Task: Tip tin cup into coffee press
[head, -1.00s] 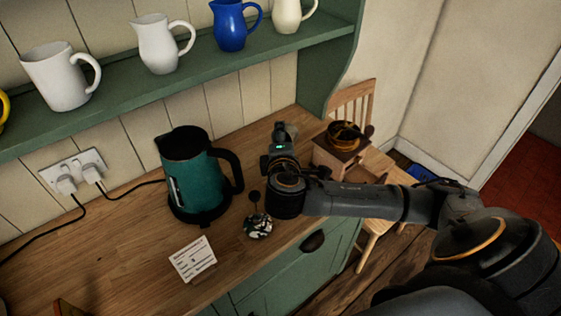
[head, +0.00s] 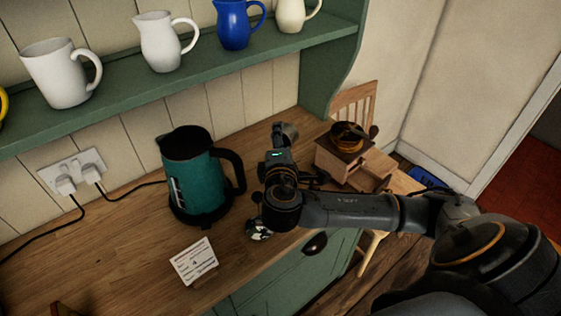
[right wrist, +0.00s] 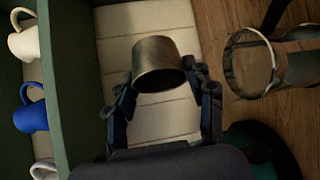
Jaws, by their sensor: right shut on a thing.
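My right gripper (right wrist: 165,100) is shut on the tin cup (right wrist: 157,62), a dull grey metal cup between its fingers in the right wrist view. In the head view the right gripper (head: 281,147) holds the cup (head: 290,130) above the counter, right of the kettle. I cannot tell its exact tilt. The coffee press (right wrist: 246,68), a clear glass cylinder with a metal rim, is right of the cup in the wrist view and apart from it there. In the head view my right arm mostly hides the press. My left gripper is not in view.
A teal kettle (head: 197,180) stands left of my right gripper. A wooden grinder (head: 350,150) is to its right. A card (head: 194,261) and a small mottled item (head: 258,231) are near the front edge.

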